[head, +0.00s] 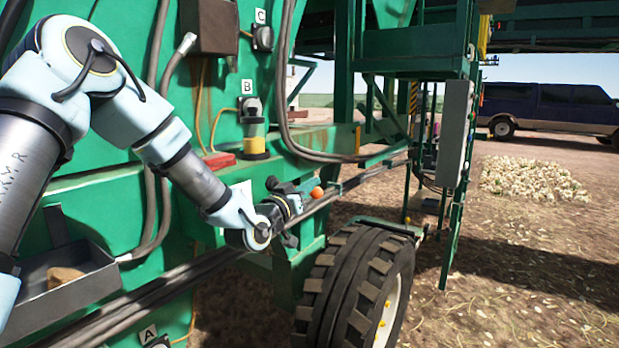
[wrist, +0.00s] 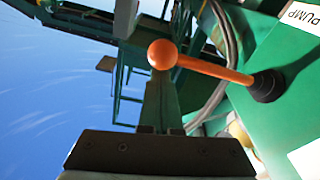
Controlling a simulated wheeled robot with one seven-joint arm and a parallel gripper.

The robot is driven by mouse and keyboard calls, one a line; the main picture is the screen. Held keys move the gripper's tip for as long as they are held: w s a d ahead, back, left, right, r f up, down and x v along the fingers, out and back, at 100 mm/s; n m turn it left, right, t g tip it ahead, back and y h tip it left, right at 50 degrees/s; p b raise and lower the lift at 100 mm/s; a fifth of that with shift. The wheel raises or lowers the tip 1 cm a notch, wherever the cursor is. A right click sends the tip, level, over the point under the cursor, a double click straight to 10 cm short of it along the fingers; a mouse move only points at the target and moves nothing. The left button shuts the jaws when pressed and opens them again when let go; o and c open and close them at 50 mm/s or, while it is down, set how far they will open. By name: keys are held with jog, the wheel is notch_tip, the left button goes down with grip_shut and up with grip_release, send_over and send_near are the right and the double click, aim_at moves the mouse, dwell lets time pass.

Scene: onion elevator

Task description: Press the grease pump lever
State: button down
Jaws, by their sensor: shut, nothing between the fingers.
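The grease pump lever has an orange ball knob (head: 317,192); the knob also shows in the wrist view (wrist: 162,54). Its orange rod (wrist: 215,68) runs right to a black boot (wrist: 267,86) on the green machine panel. The rod is largely hidden in the head view.
The green machine wall (head: 120,190) stands close behind my arm. A grey tray (head: 75,280) juts out at lower left, and a large tyre (head: 350,285) stands below my gripper. Hoses hang near a yellow reservoir (head: 254,137). Open ground (head: 530,250) is at right.

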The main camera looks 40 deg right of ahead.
aim_at(313, 197)
jog(key=shift+f, duration=0.15)
notch_tip(313, 197, down, 8)
jog(key=m+g+b, duration=0.1)
jog(key=m+b, duration=0.6)
jog(key=b, duration=0.8)
jog(key=shift+w+a, duration=0.15)
jog(key=shift+w, duration=0.15)
jog(key=r, duration=0.3)
jog(key=s+d+r+p, duration=0.1)
jog(key=r, duration=0.1)
jog(key=shift+d, duration=0.1)
jog(key=b+v, duration=0.3)
jog(key=v, duration=0.7)
jog(key=shift+f, duration=0.4)
